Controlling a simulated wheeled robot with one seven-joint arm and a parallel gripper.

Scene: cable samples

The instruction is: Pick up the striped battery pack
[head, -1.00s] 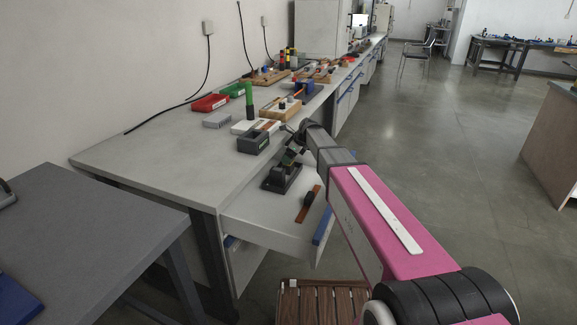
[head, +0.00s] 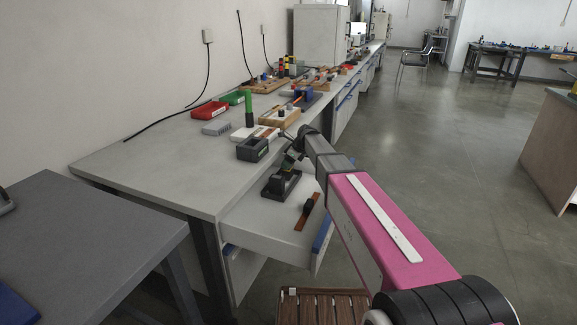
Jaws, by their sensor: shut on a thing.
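My gripper (head: 291,159) is over the open drawer, just above a black stand-like holder (head: 280,185). It is shut on a small dark thing with a hint of green, taken as the striped battery pack. My gripper and arm hide much of it, and its stripes are too small to make out. I cannot tell whether it is clear of the holder.
The open drawer (head: 262,229) also holds an orange-brown strip with a black piece (head: 307,209). On the bench (head: 150,170) above stand a dark grey box (head: 252,150), a green upright cylinder (head: 249,108), red and green trays, and several small parts. The bench's front left is clear.

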